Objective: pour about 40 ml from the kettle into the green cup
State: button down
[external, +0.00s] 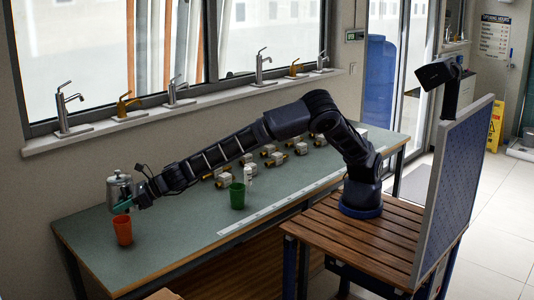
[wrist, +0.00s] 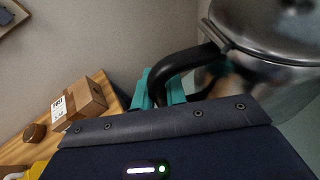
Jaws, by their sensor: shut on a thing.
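The kettle (external: 120,191) is polished metal with a black handle and looks roughly upright over the left end of the bench. My gripper (external: 131,205) is shut on its handle; in the wrist view the teal fingers (wrist: 160,92) close around the black handle beside the kettle body (wrist: 270,70). I cannot tell whether the kettle's base touches the bench. The green cup (external: 237,196) stands upright near the bench's middle, well to the right of the kettle and in front of my arm. The kettle's spout and the inside of the cup cannot be made out.
An orange-red cup (external: 122,230) stands just in front of the kettle. Several brass-and-grey fittings (external: 268,151) lie towards the back. A white strip (external: 275,212) runs along the bench's front. The wrist view shows a cardboard box (wrist: 80,104).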

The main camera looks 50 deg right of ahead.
aim_at(128, 193)
jog(key=shift+n+g, duration=0.4)
jog(key=w+d, duration=0.4)
jog(key=w, duration=0.1)
jog(key=w+d, duration=0.3)
jog(key=shift+f, duration=0.4)
jog(key=w+d+f+n+g+y, duration=0.1)
jog(key=w+d+n+g, duration=0.3)
jog(key=d, duration=0.9)
jog(key=w+d+f+g, duration=0.1)
jog(key=w+d, duration=0.4)
jog(key=d, duration=0.8)
jog(key=s+d+n+g, duration=0.2)
jog(key=s+d+g, duration=0.1)
jog(key=d, duration=0.7)
jog(key=s+d+n+g, duration=0.2)
jog(key=s+d+n, duration=0.15)
jog(key=d, duration=0.55)
jog(key=s+d+r+n+g+h, duration=0.2)
jog(key=s+d+n+g+h, duration=0.25)
jog(key=s+d, duration=1.5)
jog(key=shift+g+y, duration=0.35)
jog(key=f, duration=0.5)
jog(key=w+f, duration=0.1)
jog(key=f, duration=0.5)
jog(key=d+f, duration=0.1)
jog(key=f, duration=0.4)
jog(key=shift+w+d+f, duration=0.1)
jog(key=shift+w+f, duration=0.05)
jog(key=shift+f, duration=0.2)
jog(key=shift+r, duration=0.1)
